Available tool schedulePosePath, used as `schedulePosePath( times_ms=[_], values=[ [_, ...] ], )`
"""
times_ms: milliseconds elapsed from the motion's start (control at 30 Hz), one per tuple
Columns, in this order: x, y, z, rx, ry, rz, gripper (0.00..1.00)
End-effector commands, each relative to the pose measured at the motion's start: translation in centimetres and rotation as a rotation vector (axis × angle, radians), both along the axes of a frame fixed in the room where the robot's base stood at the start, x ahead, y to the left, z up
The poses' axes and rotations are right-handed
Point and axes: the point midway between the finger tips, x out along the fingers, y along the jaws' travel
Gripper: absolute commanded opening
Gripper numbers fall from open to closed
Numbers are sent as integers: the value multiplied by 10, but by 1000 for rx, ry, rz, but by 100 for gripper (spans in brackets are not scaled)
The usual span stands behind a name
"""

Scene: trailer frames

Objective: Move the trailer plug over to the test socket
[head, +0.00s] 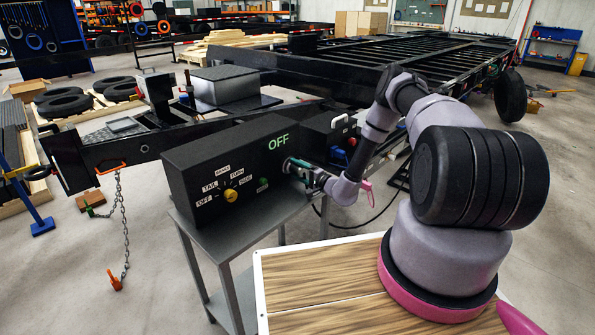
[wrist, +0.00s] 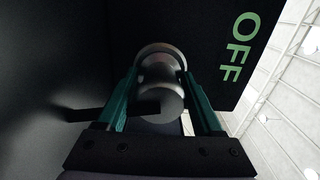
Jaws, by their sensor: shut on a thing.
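My gripper (head: 303,167) is at the right part of the front of the black test box (head: 212,172), below its lit green "OFF" sign. It also shows in the wrist view (wrist: 160,95), its green fingers shut on a grey, rounded metal plug (wrist: 160,85). A round metal ring (wrist: 158,50) sits behind the plug, at the dark panel. I cannot tell whether the plug is seated in it or just touching it. In the head view the fingers mostly hide the plug. A yellow dial knob (head: 230,195) with white labels is on the box's left front.
The box stands on a grey metal table (head: 255,222). A second black box (head: 328,125) is behind it, by the trailer frame (head: 300,68). A black cable (head: 372,221) hangs below my forearm. A chain with an orange hook (head: 115,279) hangs at the left.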

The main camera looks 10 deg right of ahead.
Motion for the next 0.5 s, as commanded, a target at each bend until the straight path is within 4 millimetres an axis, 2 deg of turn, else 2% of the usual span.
schedulePosePath(
  times_ms=[200, 233, 267, 300, 500],
  values=[
    [3, 2, 0, 1, -1, 0, 0],
    [3, 2, 0, 1, -1, 0, 80],
    [3, 2, 0, 1, -1, 0, 92],
    [3, 2, 0, 1, -1, 0, 100],
    [2, 2, 0, 0, 0, 0, 100]
  ],
)
